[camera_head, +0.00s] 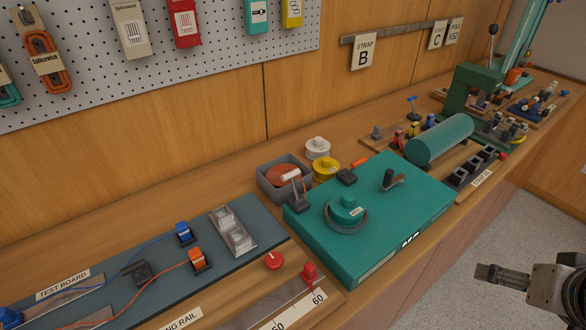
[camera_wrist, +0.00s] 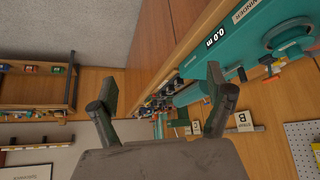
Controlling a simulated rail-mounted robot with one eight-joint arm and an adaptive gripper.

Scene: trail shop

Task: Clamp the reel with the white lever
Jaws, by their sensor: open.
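A teal reel (camera_head: 347,207) with a dark ring around its lower part sits on top of the teal winder box (camera_head: 425,210). A lever with a white handle (camera_head: 290,176) stands on a dark base at the box's far left corner, left of the reel and apart from it. My gripper (camera_head: 492,274) is out over the floor at the lower right, well clear of the bench. In the wrist view my gripper (camera_wrist: 163,97) shows two spread dark fingers with nothing between them. The reel (camera_wrist: 288,38) shows at the upper right there; I cannot make out the white lever.
A grey bin (camera_head: 262,186) and yellow and white spools (camera_head: 326,168) stand behind the box. A crank (camera_head: 389,181) rises from the box top. A green cylinder (camera_head: 440,140) lies to its right. The test board (camera_head: 130,262) is at left. The floor area around my gripper is free.

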